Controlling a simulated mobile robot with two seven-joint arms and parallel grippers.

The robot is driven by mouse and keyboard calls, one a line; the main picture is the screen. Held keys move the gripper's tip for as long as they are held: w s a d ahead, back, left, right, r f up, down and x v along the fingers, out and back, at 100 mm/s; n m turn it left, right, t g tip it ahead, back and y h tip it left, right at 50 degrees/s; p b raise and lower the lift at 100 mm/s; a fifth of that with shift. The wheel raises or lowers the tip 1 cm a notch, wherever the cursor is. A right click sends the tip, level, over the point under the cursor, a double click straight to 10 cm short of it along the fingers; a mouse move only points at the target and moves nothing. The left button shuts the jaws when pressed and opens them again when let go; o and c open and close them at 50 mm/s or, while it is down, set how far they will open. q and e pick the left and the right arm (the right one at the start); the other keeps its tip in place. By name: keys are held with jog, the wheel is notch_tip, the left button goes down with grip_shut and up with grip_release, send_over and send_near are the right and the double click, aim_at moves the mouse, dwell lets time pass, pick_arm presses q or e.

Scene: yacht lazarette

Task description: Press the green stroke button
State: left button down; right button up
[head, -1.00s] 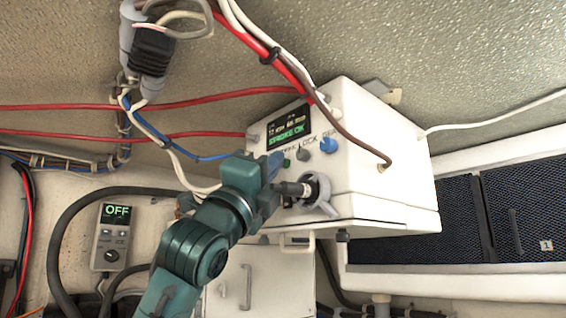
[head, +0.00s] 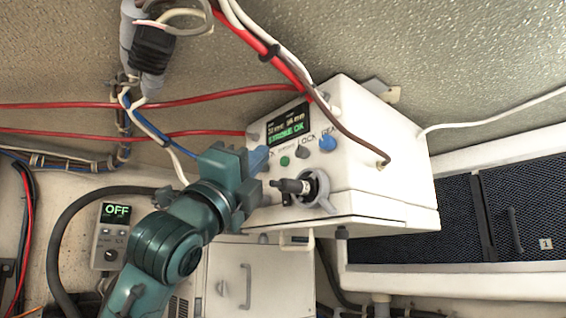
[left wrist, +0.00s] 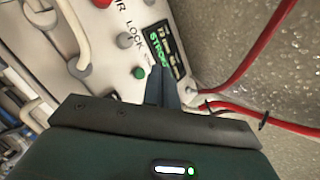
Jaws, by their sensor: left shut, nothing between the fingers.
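The green stroke button (head: 285,161) is a small round knob on the front of a white control box, left of a grey knob (head: 303,152) and a blue knob (head: 327,143). It also shows in the left wrist view (left wrist: 139,73), just left of my fingertips. The box's display (head: 288,125) reads "STROKE OK" in green. My left gripper (head: 262,160) is shut and empty, its tips close to the panel just left of the green button and apart from it. It also shows in the left wrist view (left wrist: 161,68). My right gripper is not in view.
A grey lever fitting (head: 315,190) sticks out below the buttons. Red cables (head: 200,98) and a brown cable (head: 345,137) cross near the box. A small unit reading "OFF" (head: 112,235) is at lower left. A dark mesh vent (head: 440,215) is at right.

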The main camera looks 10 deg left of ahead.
pick_arm(q)
jog(key=shift+s+a, duration=0.55)
jog(key=shift+s, duration=0.15)
jog(key=shift+s+a, duration=0.5)
jog(key=shift+s, duration=0.2)
jog(key=shift+w, duration=0.1)
